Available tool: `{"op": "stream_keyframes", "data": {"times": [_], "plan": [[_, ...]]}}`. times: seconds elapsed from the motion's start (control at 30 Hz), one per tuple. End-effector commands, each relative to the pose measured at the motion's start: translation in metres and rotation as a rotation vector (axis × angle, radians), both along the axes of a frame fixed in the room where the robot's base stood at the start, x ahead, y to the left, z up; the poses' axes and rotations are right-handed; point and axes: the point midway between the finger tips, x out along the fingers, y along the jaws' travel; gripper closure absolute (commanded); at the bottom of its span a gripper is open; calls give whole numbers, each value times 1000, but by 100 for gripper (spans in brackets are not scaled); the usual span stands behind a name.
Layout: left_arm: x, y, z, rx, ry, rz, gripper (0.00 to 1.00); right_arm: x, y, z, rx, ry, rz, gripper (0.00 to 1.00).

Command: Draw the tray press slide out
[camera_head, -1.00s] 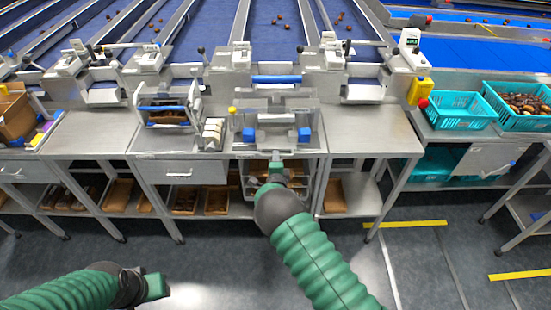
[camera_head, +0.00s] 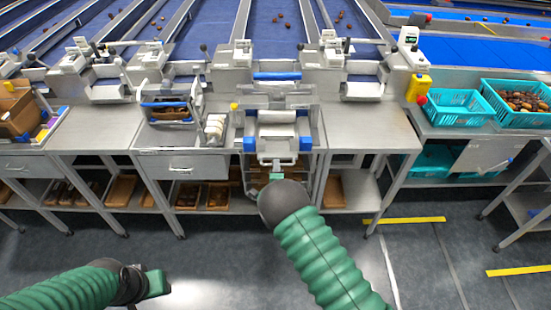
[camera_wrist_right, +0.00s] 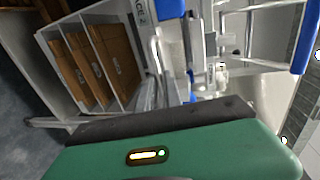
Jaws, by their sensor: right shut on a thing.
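The tray press (camera_head: 277,98) stands on the steel bench in the middle of the head view, with a blue bar across its top. Its slide (camera_head: 277,145), with a blue block on each side, sticks out at the bench's front edge. A pale handle (camera_head: 277,160) projects from the slide's front. My right gripper (camera_head: 276,174) is shut on this handle, below and in front of the bench edge. In the right wrist view the green gripper body fills the bottom and hides the grip itself. My left gripper (camera_head: 158,284) hangs apart at the lower left; its jaws are unclear.
A rack with a blue handle (camera_head: 165,104) and a holder of white pieces (camera_head: 215,128) stand left of the press. Bare bench (camera_head: 365,130) lies to its right. A drawer (camera_head: 184,168) is below left, and brown trays (camera_head: 187,197) lie on the lower shelf. The floor in front is clear.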

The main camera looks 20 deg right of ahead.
Motion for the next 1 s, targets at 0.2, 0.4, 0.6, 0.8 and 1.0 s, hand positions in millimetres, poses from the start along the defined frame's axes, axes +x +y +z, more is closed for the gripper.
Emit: {"op": "stream_keyframes", "data": {"times": [0.2,0.4,0.6,0.8,1.0], "plan": [[0,0,11,0,0,0,64,-53,10,-1,-2,8,-7,100],[0,0,13,0,0,0,64,-95,23,-2,-2,7,-7,100],[0,0,13,0,0,0,64,-123,30,-2,-3,6,-8,100],[0,0,13,0,0,0,64,-134,33,-2,-4,4,-9,100],[0,0,13,0,0,0,64,-136,34,-2,-4,4,-10,100]]}}
